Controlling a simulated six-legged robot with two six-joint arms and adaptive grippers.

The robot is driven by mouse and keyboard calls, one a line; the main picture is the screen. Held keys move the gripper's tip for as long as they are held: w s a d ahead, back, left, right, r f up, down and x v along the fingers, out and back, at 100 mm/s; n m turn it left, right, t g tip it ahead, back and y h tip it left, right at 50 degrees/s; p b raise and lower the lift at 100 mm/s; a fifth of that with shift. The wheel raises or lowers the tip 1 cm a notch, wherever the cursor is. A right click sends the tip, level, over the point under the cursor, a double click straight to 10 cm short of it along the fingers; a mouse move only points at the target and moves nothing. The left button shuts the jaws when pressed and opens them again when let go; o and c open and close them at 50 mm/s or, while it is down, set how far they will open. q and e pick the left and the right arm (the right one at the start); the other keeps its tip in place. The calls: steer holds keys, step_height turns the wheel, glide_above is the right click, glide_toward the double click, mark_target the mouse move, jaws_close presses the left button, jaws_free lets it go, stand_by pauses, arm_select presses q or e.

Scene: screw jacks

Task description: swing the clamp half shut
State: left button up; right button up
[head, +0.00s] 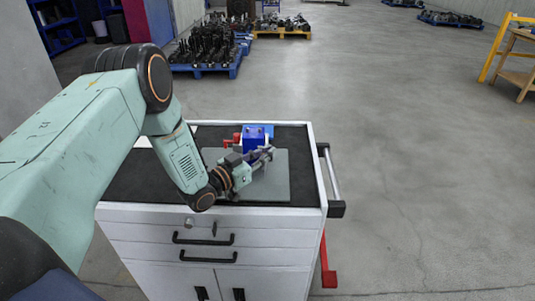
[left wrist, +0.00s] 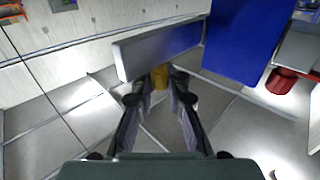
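The blue clamp block (head: 256,137) stands on a grey plate (head: 276,181) on top of the white cabinet. In the left wrist view, a tall blue face (left wrist: 247,40) is at the upper right. A tilted bar (left wrist: 160,48), grey on one side and blue on the other, lies to its left and looks like the swinging clamp half. A small yellow piece (left wrist: 159,76) shows below the bar. My left gripper (head: 268,153) is at the near side of the clamp; its fingertips (left wrist: 160,84) are on either side of the yellow piece. Contact is unclear. My right gripper is not in view.
A red part (head: 232,140) shows left of the clamp; a red cylinder (left wrist: 283,80) shows in the left wrist view. The cabinet's black top (head: 300,165) has bare room around the plate. A rail handle (head: 331,178) is on its right side. Pallets stand far back.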

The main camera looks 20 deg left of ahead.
arm_select(q)
steer(key=o, duration=0.4)
steer(key=shift+s+r, duration=0.1)
steer(key=shift+s, duration=0.05)
steer(key=shift+o, duration=0.2)
steer(key=shift+f, duration=0.2)
steer(key=v, duration=1.1)
steer(key=shift+s+a, duration=0.25)
steer(key=shift+s, duration=0.05)
